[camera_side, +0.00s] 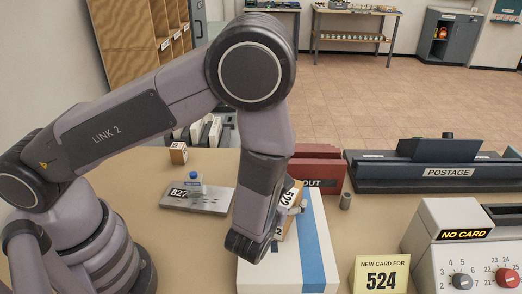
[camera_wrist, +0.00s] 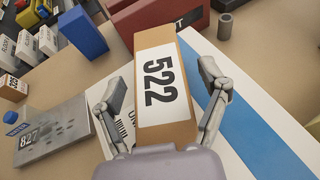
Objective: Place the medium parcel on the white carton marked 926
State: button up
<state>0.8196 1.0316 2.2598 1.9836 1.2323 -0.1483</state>
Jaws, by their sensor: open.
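A brown parcel (camera_wrist: 165,118) with a white label reading 522 stands between the two fingers of my gripper (camera_wrist: 162,84) in the wrist view. My gripper is open, one finger on each side of the parcel, with a gap on both sides. In the side view the parcel (camera_side: 290,224) is partly hidden behind my wrist. It appears to rest on a white carton (camera_side: 262,277) with a blue stripe. The carton also shows in the wrist view (camera_wrist: 222,128), with part of its printing covered. I cannot see the number 926 on it.
The POSTAGE machine (camera_side: 440,172), card machine (camera_side: 455,235) and 524 sign (camera_side: 381,276) stand right.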

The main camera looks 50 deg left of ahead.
jog(key=v, duration=0.7)
jog(key=s+a+r+n+g+y, duration=0.25)
jog(key=a+r+n+g, duration=0.25)
jog(key=a+r+n, duration=0.45)
jog(key=s+a+r+n+g+y, duration=0.1)
jog(key=s+a+r+n+g, duration=0.35)
jog(key=a+r+n, duration=0.45)
jog(key=s+r+n+t+h, duration=0.2)
jog(key=s+r+n+h, duration=0.6)
jog(key=n, duration=0.5)
jog(key=shift+s+t, duration=0.35)
jog(key=shift+s, duration=0.45)
